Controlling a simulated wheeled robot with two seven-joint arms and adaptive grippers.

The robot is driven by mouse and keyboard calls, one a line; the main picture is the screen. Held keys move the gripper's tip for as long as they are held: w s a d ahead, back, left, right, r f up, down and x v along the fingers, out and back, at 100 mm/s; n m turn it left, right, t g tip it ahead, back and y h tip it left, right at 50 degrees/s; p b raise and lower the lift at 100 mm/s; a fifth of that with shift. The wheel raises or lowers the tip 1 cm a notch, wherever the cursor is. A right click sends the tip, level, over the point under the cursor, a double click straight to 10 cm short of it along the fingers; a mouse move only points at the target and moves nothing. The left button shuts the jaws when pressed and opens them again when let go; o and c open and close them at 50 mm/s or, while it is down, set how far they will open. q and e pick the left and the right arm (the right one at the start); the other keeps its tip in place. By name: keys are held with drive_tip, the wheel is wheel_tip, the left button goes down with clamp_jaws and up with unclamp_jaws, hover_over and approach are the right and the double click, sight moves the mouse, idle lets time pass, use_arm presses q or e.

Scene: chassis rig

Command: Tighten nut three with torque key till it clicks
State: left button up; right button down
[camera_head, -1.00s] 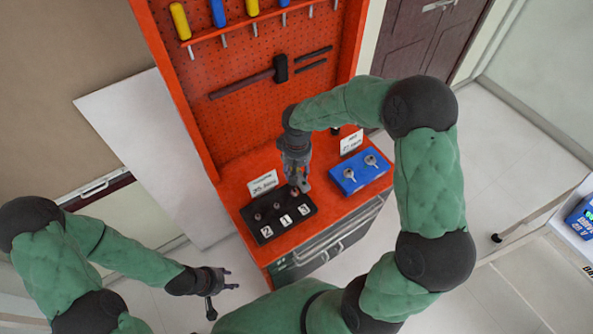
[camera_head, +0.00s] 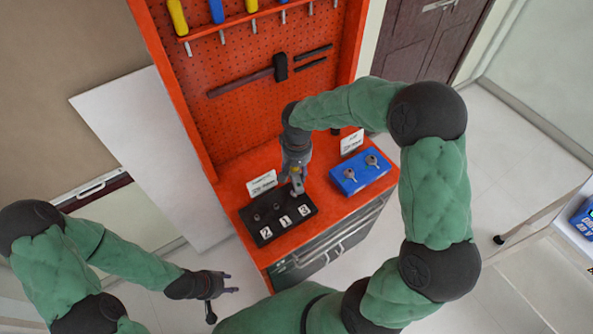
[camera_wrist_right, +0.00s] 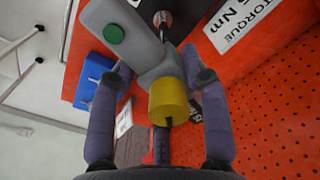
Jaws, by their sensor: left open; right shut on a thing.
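The black block (camera_head: 283,232) with labels 2, 1 and 3 sits on the orange bench top. My right gripper (camera_head: 297,183) points down at the block's far right part, behind label 3 (camera_head: 303,211), and covers nut three. In the right wrist view my right gripper (camera_wrist_right: 156,68) is shut on the torque key (camera_wrist_right: 150,60), a grey body with a green round spot and a yellow collar (camera_wrist_right: 168,101). A bolt-like end (camera_wrist_right: 162,19) shows just beyond the key; contact is unclear. My left gripper (camera_head: 220,285) is open and empty, left of the bench.
A blue block (camera_head: 361,181) with two grey keys stands right of the black block. White sign cards (camera_head: 262,183) stand behind both blocks. An orange pegboard (camera_head: 240,110) with hanging tools rises behind the bench.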

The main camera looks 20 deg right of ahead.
drive_tip(key=shift+m+b, duration=1.15)
drive_tip(key=shift+m, duration=1.05)
drive_tip(key=c, duration=2)
unclamp_jaws()
drive_tip(key=shift+s+a+m+b, duration=0.1)
drive_tip(key=shift+m+b, duration=0.25)
drive_tip(key=shift+m, duration=0.35)
drive_tip(key=shift+m+b, duration=0.7)
drive_tip(key=shift+m, duration=0.9)
drive_tip(key=shift+n, duration=0.5)
drive_tip(key=shift+r+p, duration=0.2)
drive_tip(key=shift+p, duration=0.15)
drive_tip(key=shift+r+p, duration=1.55)
drive_tip(key=shift+r, duration=0.75)
